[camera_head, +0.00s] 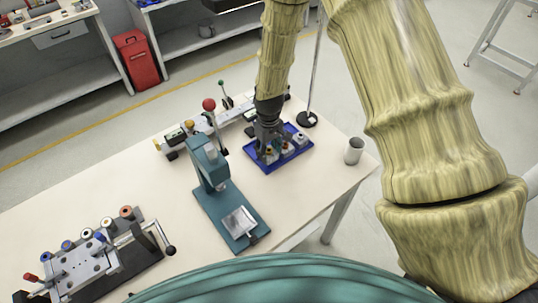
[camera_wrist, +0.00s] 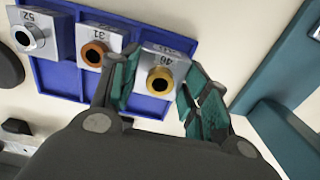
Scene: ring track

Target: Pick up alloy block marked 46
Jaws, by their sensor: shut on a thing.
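The alloy block marked 46 (camera_wrist: 154,74) is a silver block with a brass-coloured ring around a dark hole. It sits between the fingers of my gripper (camera_wrist: 158,95) in the wrist view, over the blue tray (camera_wrist: 150,105). My gripper is shut on this block. In the head view my gripper (camera_head: 268,150) reaches down onto the blue tray (camera_head: 262,165) and partly hides the blocks. I cannot tell whether block 46 touches the tray.
Block 31 (camera_wrist: 97,46), with an orange ring, and block 52 (camera_wrist: 32,36) stand in the tray beside block 46. A teal press (camera_head: 212,170) stands left of the tray, and a grey cup (camera_head: 353,151) stands right. A red-knobbed lever (camera_head: 209,105) rises behind the press.

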